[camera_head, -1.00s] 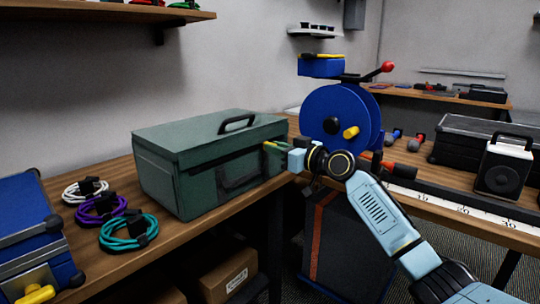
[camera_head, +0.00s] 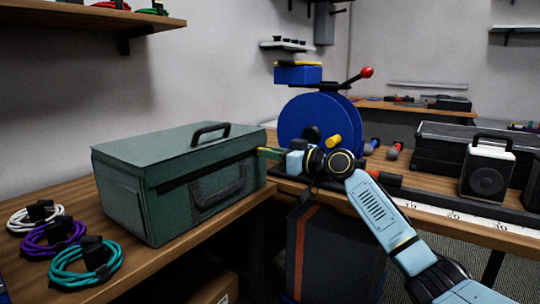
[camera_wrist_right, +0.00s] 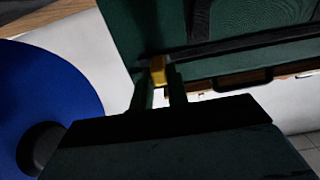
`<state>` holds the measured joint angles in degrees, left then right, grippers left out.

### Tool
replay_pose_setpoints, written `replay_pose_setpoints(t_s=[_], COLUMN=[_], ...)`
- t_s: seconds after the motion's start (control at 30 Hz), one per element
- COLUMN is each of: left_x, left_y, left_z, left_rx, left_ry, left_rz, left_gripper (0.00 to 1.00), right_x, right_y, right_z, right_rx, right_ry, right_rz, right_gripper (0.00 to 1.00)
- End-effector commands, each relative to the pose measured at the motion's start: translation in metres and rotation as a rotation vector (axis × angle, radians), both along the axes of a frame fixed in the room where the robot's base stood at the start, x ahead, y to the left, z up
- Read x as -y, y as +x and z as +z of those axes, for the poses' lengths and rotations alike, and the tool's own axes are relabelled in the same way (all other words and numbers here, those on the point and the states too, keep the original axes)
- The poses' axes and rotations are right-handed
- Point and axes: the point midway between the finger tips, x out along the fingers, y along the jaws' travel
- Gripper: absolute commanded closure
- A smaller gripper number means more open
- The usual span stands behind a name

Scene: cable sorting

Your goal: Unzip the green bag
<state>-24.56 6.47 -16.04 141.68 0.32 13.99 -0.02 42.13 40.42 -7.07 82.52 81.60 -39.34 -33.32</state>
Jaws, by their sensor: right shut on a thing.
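The green bag (camera_head: 165,185) stands closed on the wooden workbench in the head view, with a black handle on its lid and another on its front. It also fills the top of the right wrist view (camera_wrist_right: 225,25), where a dark zip band crosses it. My right gripper (camera_head: 268,153) is at the bag's right end, near the lid seam. In the wrist view its fingers (camera_wrist_right: 160,90) are shut on a small yellow zip pull (camera_wrist_right: 158,70) at the end of the dark band. My left gripper is not in view.
White, purple and teal cable coils (camera_head: 85,264) lie left of the bag. A blue cable reel (camera_head: 315,125) stands behind my right gripper. A speaker (camera_head: 486,170) and a ruler strip (camera_head: 440,211) are on the right bench.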

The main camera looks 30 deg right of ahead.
Motion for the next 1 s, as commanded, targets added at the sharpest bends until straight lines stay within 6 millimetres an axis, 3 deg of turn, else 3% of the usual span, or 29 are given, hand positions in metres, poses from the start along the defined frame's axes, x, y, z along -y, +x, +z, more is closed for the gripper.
replay_pose_setpoints(t_s=[0.4,0.43,0.57,1.0], left_x=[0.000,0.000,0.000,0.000], left_y=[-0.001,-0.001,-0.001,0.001], left_z=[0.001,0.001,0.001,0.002], left_rx=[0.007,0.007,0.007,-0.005], left_ry=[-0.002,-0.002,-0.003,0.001], left_rz=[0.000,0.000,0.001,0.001], left_gripper=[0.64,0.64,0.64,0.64], right_x=[0.001,0.001,0.002,0.009], right_y=[0.001,0.001,0.001,-0.009], right_z=[0.004,0.004,0.003,0.001], right_rx=[0.009,0.009,0.009,0.002], right_ry=[0.004,0.003,0.003,0.000], right_rz=[-0.005,-0.005,-0.006,-0.008], right_gripper=[1.00,0.80,0.63,0.62])
